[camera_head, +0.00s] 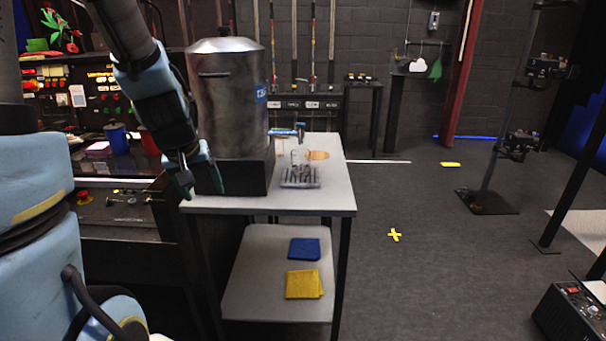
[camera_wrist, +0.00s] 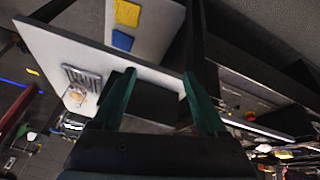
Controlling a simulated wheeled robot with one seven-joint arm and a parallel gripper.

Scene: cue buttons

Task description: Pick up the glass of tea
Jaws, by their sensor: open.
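A small clear glass with amber tea (camera_head: 317,155) appears on the grey tabletop, just behind a ribbed metal drip tray (camera_head: 300,178). It looks small and its outline is unclear. In the wrist view the amber tea (camera_wrist: 77,96) shows beside the ribbed tray, on the left. My gripper (camera_head: 204,187) is open and empty, with its fingers pointing down at the left front of the dark urn base. The tea is well to the right of it. In the wrist view my two green fingers (camera_wrist: 158,76) are spread apart with nothing between them.
A large metal urn (camera_head: 228,95) on a dark base stands between my gripper and the tea. Its tap juts right. Blue (camera_head: 304,249) and yellow (camera_head: 304,284) cloths lie on the lower shelf. The floor right of the table is largely clear.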

